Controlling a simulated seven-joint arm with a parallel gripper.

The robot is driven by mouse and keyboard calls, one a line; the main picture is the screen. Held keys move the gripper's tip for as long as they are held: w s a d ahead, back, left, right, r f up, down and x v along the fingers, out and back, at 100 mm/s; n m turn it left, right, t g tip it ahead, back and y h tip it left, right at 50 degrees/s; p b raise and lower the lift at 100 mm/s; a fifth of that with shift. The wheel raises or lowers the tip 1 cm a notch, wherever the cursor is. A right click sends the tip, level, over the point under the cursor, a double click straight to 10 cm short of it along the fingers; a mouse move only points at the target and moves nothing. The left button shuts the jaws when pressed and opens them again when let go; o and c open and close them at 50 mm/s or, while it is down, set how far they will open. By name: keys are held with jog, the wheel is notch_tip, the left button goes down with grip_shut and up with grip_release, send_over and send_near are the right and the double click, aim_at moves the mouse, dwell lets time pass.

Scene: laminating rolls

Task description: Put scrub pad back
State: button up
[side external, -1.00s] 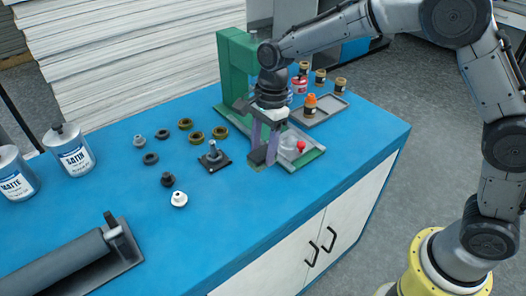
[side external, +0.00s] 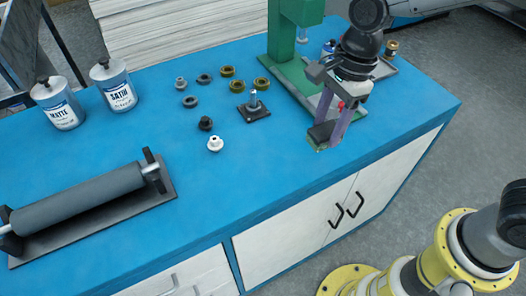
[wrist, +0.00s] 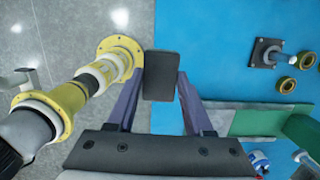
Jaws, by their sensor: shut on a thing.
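The scrub pad (side external: 321,136) is a small dark block with a green underside. My gripper (side external: 328,133) is shut on it, with one purple finger on each side. In the side view the pad appears over the blue bench (side external: 250,190), near its front edge and left of the green press base. In the wrist view the pad (wrist: 159,76) shows as a dark rectangle between the fingertips (wrist: 160,80), overlapping the line between bench and floor. The exact height of the pad above the bench is hard to tell.
A black plate with a metal post (side external: 254,110), several rings and knobs lie left. A roller (side external: 80,200) and two cans (side external: 114,84) are farther left. The front middle is clear.

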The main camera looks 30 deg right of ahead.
jog(key=shift+s+a+r, duration=0.25)
jog(key=shift+a+r, duration=0.1)
jog(key=shift+a, duration=0.05)
jog(key=w+a+f, duration=0.2)
jog(key=w, duration=0.1)
jog(key=w+a+f, duration=0.2)
jog(key=w+f, duration=0.1)
jog(key=w, duration=0.1)
jog(key=w+a+f, duration=0.2)
jog(key=w+f, duration=0.1)
jog(key=shift+w+a+f, duration=0.15)
jog(key=shift+w+a, duration=0.15)
jog(key=shift+w, duration=0.05)
jog(key=shift+w+a+f, duration=0.3)
jog(key=shift+w+f, duration=0.15)
jog(key=shift+f, duration=0.2)
jog(key=shift+w+f, duration=0.1)
jog(key=shift+f, duration=1.45)
jog(key=shift+f, duration=0.1)
jog(key=o, duration=1.2)
jog(key=shift+f, duration=0.1)
